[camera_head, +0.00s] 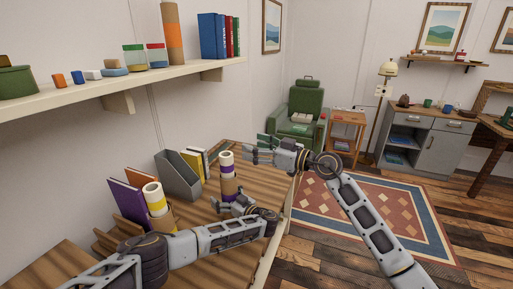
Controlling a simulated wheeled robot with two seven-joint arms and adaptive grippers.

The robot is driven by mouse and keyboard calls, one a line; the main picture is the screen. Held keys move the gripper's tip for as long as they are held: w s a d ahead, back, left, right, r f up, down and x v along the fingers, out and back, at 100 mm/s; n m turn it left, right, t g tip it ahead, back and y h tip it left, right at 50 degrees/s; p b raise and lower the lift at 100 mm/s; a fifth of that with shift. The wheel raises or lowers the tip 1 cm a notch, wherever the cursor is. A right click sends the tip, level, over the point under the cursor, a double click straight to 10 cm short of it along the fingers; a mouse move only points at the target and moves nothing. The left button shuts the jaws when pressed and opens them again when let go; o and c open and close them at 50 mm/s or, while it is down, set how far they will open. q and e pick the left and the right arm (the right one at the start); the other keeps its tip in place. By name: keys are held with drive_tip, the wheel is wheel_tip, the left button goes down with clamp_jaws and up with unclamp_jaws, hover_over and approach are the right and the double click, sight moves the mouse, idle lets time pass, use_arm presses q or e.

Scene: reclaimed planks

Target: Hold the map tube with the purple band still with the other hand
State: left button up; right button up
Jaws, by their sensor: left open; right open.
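The map tube with the purple band (228,170) stands upright on the wooden table, cream at its top and brown below the band. My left gripper (222,203) is open, low at the foot of this tube; I cannot tell whether its fingers touch it. My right gripper (257,148) is open and empty, to the right of the tube's upper part, its fingers pointing left toward it, with a visible gap. A second tube (154,195), cream with a yellow band, stands at the left, its lower part partly behind my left arm.
A grey file holder (177,175) with books stands behind the tubes, and purple and orange books (130,200) stand at the left. A wall shelf (110,85) with several small items hangs above. The table (240,150) drops off at its right edge.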

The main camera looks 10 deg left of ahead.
use_arm(q)
drive_tip(key=shift+d, duration=0.1)
drive_tip(key=v, duration=0.6)
drive_tip(key=shift+s+d, duration=0.3)
drive_tip(key=shift+o, duration=1)
drive_tip(key=shift+d, duration=0.1)
drive_tip(key=v, duration=1.1)
drive_tip(key=shift+s+d, duration=0.2)
drive_tip(key=shift+d, duration=0.1)
